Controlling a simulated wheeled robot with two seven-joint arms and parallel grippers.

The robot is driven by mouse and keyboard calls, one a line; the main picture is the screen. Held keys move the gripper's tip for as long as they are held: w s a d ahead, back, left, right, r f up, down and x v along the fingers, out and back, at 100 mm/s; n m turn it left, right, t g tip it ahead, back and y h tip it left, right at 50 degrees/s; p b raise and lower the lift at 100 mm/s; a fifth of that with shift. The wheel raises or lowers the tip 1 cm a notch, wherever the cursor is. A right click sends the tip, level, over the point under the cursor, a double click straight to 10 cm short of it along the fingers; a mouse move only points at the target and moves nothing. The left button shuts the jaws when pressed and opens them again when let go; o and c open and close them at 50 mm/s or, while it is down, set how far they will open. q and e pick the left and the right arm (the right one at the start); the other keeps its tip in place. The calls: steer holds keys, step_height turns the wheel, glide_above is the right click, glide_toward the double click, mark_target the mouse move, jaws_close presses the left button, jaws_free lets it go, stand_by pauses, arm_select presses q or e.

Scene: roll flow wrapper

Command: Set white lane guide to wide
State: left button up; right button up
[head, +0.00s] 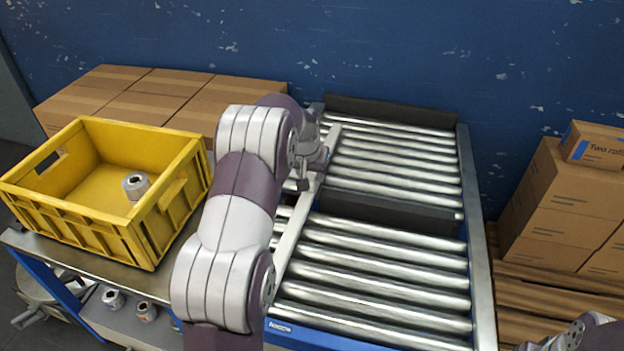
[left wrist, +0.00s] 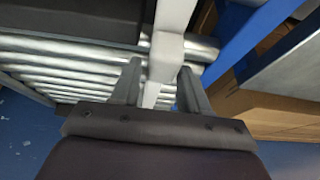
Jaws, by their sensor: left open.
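The white lane guide (head: 293,236) is a long pale bar running lengthwise along the left side of the roller conveyor. In the head view my left gripper (head: 318,165) is at the guide's far half, partly hidden by my own arm. In the left wrist view my left gripper (left wrist: 160,72) is open, with one finger on each side of the white guide (left wrist: 168,45). The fingers look apart from the bar, though contact is hard to judge. Only part of my right arm shows at the bottom right corner of the head view; its gripper is not seen.
The roller conveyor (head: 375,265) has a dark crossbar (head: 390,212) across its middle. A yellow crate (head: 128,240) holding a metal roll (head: 136,185) stands left. Cardboard boxes (head: 160,95) lie behind it; more boxes (head: 570,195) stand right. The rollers right of the guide are clear.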

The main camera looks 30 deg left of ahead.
arm_select(q)
steer(key=shift+w+f, duration=0.1)
steer(key=shift+f, duration=0.4)
steer(key=shift+w+a+f, duration=0.1)
steer(key=shift+a+f, duration=0.05)
steer(key=shift+f, duration=0.05)
steer(key=shift+r, duration=0.1)
jaws_close()
steer(key=a, duration=0.3)
steer(key=s+a+p, duration=0.1)
steer(key=a, duration=0.2)
steer(key=s+a+p, duration=0.1)
steer(key=a, duration=0.2)
steer(key=shift+s, duration=0.15)
jaws_free()
steer(key=shift+a, duration=0.15)
steer(key=shift+r, duration=0.1)
